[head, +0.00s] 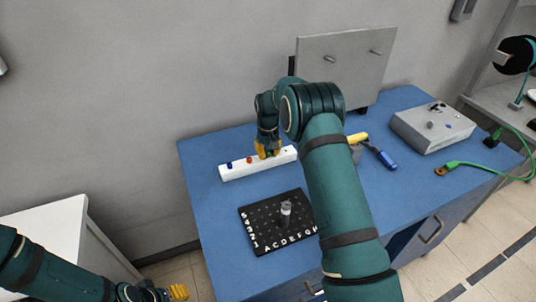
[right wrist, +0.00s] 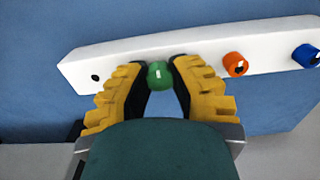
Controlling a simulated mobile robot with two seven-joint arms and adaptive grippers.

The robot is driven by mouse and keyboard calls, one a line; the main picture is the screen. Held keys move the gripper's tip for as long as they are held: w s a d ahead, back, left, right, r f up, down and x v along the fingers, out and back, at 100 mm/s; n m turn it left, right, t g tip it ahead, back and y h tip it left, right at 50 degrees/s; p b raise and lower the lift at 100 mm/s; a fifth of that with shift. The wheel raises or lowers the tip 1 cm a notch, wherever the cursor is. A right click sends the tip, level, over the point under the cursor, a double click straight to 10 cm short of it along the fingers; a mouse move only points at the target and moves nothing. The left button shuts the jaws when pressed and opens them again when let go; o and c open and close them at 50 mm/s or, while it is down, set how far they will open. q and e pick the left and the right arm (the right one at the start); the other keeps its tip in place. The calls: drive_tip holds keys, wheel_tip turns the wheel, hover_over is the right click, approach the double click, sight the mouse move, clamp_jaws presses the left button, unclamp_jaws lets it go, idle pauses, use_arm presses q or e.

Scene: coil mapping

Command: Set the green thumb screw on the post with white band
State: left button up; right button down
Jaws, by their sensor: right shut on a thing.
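The green thumb screw (right wrist: 160,75) is between the fingertips of my right gripper (right wrist: 160,80), which is shut on it over the white strip (right wrist: 200,48). I cannot tell whether the screw is still seated in the strip. In the head view my right gripper (head: 267,149) is at the strip (head: 240,169) and hides the screw. A short grey post with a pale band (head: 285,209) stands upright on the black lettered board (head: 262,244), nearer than the strip. My left gripper (head: 172,292) is at the bottom left, away from the table; its jaws are unclear.
Orange (right wrist: 235,65) and blue (right wrist: 306,55) thumb screws sit in the strip, with an empty hole (right wrist: 95,77) at its other end. A blue-handled tool (head: 381,155), grey box (head: 432,127) and green cable (head: 480,166) lie to the right. A grey panel (head: 345,67) stands behind.

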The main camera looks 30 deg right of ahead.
use_arm(q)
drive_tip(key=shift+r+p, duration=0.85)
use_arm(e)
drive_tip(key=shift+r, duration=1.7)
drive_tip(key=shift+r+p, duration=0.9)
drive_tip(key=shift+r, duration=0.75)
use_arm(q)
drive_tip(key=shift+r, duration=0.95)
